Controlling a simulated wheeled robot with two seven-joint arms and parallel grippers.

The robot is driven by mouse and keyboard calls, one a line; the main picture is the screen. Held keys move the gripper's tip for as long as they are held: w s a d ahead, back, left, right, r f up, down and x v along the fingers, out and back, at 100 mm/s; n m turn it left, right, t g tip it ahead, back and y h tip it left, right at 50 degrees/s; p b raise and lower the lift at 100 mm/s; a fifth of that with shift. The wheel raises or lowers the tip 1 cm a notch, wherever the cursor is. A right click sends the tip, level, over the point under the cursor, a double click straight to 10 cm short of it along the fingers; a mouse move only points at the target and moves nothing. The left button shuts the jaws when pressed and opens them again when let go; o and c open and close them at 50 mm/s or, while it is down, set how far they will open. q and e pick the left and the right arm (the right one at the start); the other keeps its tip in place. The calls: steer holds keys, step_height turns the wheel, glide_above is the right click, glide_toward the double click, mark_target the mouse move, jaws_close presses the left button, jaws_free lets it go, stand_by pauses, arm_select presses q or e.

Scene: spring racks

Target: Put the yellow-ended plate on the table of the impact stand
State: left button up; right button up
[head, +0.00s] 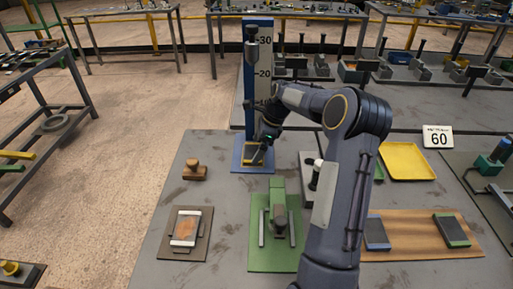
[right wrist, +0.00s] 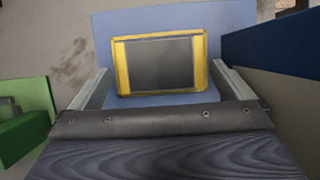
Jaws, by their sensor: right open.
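The impact stand is a tall blue column with a scale (head: 258,75) on a blue base (head: 238,165). The yellow-ended plate (right wrist: 159,64), dark grey in the middle, lies on the stand's blue base, which shows around it in the right wrist view (right wrist: 108,28). In the head view a bit of its yellow edge (head: 250,160) shows below my right gripper (head: 258,152). The right gripper is open; in the right wrist view its fingertips (right wrist: 160,68) stand left and right of the plate, apart from it. My left gripper is not in view.
In front of the stand is a green fixture (head: 279,220). A wooden stamp-like block (head: 193,171) and a framed plate (head: 187,227) lie at left. A brown board (head: 405,222) with blue-ended and green-ended plates, and a yellow tray (head: 405,161), are at right.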

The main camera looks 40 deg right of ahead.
steer(key=v, duration=1.1)
steer(key=shift+p, duration=0.3)
steer(key=shift+s, duration=0.1)
